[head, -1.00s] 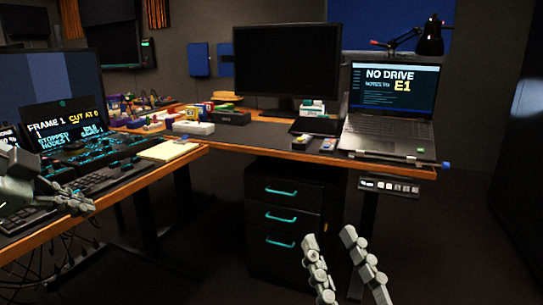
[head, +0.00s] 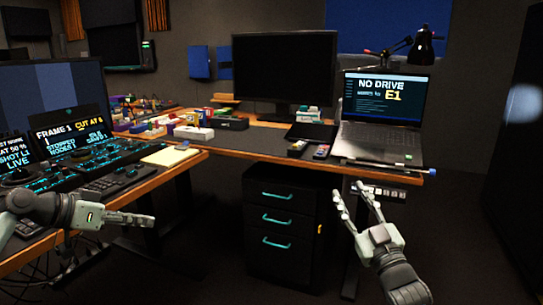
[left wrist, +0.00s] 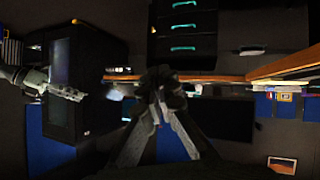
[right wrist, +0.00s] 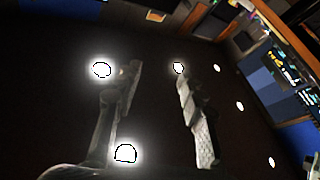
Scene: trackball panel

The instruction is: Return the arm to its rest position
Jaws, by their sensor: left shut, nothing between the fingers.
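My left gripper (head: 150,219) is at the lower left of the head view, in front of the left desk's edge. Its fingers are together and hold nothing; they also show in the left wrist view (left wrist: 158,105).
The left desk carries a control panel with lit keys (head: 95,150), screens and a yellow notepad (head: 170,156). The right desk (head: 265,140) holds a monitor (head: 285,70), a laptop (head: 382,110) and small colored blocks. A black drawer cabinet (head: 282,218) stands below. Open floor lies in front.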

